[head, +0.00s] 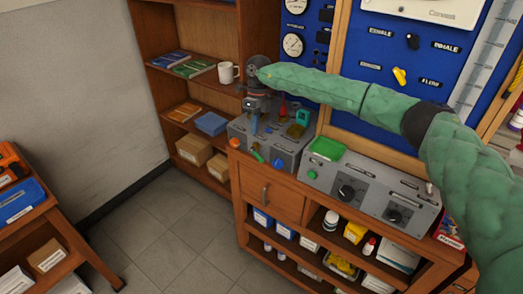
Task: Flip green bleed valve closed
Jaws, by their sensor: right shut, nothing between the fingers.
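My right gripper (255,128) points down over the left part of a grey regulator box (292,150) on the wooden bench. It is shut and holds nothing. On the box's front left edge is a small teal-green lever with an orange end (258,153), close below the gripper; it may be the green bleed valve, but it is too small to be sure. Whether the fingertips touch anything is unclear. A teal fitting (302,117) stands at the box's back right. My left gripper is not in view.
An orange knob (235,143) and a blue knob (278,163) sit on the box's front. A second grey panel (370,195) with black dials stands to the right. A white mug (228,72) is on the shelf behind.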

